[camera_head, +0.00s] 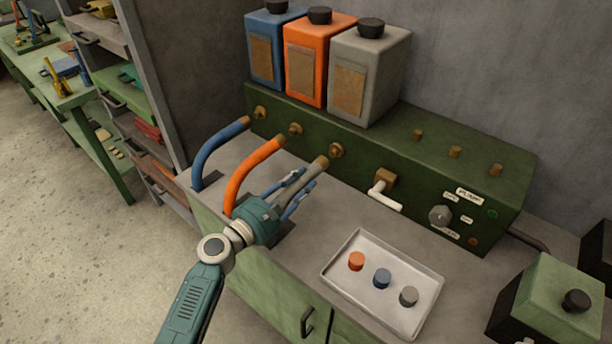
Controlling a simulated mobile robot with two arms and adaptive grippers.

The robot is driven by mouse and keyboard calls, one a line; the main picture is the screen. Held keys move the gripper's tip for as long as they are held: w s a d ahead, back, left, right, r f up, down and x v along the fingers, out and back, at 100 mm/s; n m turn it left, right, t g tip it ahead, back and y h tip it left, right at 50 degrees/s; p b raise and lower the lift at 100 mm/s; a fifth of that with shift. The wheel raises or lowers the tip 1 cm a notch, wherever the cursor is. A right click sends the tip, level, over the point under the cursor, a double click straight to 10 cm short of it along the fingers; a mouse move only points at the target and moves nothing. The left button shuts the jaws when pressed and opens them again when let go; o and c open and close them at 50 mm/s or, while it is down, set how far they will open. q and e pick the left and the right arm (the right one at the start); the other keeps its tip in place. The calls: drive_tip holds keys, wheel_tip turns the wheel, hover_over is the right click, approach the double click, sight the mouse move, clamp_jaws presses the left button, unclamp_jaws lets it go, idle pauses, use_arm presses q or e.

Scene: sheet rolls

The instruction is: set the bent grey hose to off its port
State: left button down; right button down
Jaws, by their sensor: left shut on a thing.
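The bent grey hose (312,169) rises from the bench top, and its brass-tipped end points at the third brass port (336,150) on the green pump box. A small gap seems to show between tip and port, but I cannot be sure of it. My left gripper (299,188) is shut on the grey hose below its tip, with blue fingers on either side of it. The lower part of the hose is hidden behind my gripper. My right gripper is not in view.
The orange hose (250,171) and blue hose (213,147) curve up close to the left. A white tap (384,196) sits right of the ports. A metal tray (347,282) holds orange, blue and grey caps. Three canisters stand on the green box (450,198).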

sight(279, 202)
use_arm(q)
drive_tip(key=c, duration=1.4)
unclamp_jaws()
drive_tip(key=shift+s+a+f, duration=0.1)
drive_tip(key=shift+s+f, duration=0.05)
drive_tip(key=shift+f, duration=0.1)
drive_tip(key=shift+o, duration=0.2)
drive_tip(key=shift+s+a+r, duration=0.1)
drive_tip(key=shift+s+r, duration=0.05)
drive_tip(key=shift+r, duration=0.05)
drive_tip(key=shift+s+a+f, duration=0.1)
drive_tip(key=shift+s+a, duration=0.05)
drive_tip(key=v, duration=1.1)
drive_tip(key=shift+s+a, duration=0.15)
drive_tip(key=shift+s, duration=0.15)
